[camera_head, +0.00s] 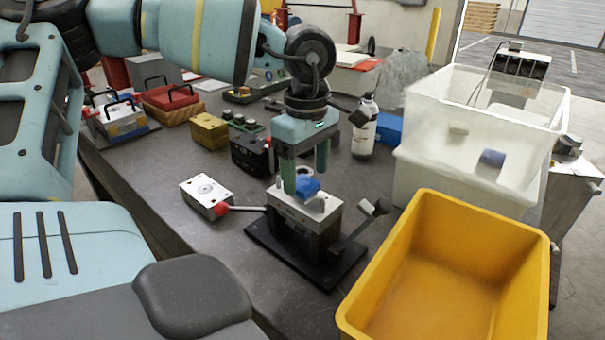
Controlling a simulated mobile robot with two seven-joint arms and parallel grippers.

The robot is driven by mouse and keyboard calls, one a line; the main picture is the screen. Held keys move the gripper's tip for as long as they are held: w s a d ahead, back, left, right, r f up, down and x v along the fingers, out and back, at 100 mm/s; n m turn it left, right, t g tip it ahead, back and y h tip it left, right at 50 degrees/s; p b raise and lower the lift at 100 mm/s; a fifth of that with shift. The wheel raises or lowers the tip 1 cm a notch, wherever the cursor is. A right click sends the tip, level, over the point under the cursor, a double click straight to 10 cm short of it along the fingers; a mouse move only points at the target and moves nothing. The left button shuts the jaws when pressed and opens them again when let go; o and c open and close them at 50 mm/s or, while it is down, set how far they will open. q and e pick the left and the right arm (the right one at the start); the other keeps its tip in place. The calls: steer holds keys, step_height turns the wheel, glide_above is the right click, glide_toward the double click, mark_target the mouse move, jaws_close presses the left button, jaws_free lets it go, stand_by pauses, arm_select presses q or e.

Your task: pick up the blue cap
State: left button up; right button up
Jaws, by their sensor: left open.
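A small blue cap (308,187) lies on the light metal top of a mould base (309,216). The mould base stands on a dark plate on the grey table. My left gripper (305,180) points down from above, with its two green fingers apart. One finger reaches down at the cap's left side; the other ends above and behind it. Whether a finger touches the cap cannot be told. My right gripper is not in view.
A yellow bin (440,275) stands at the front right, with a translucent bin (480,115) holding a blue piece (492,158) behind it. A white bottle (364,130) stands behind.

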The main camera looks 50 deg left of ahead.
arm_select(q)
steer(key=shift+f, duration=0.85)
steer(key=c, duration=1)
steer(key=shift+r, duration=0.1)
steer(key=shift+c, duration=0.2)
steer(key=shift+r, duration=0.55)
step_height(320, 180, up, 2)
steer(key=shift+r+b, duration=0.1)
steer(key=shift+b, duration=0.2)
steer(key=s+d+r, duration=0.1)
steer(key=s+d, duration=0.1)
steer(key=s, duration=1.4)
steer(key=shift+r, duration=0.25)
steer(key=shift+d, duration=0.1)
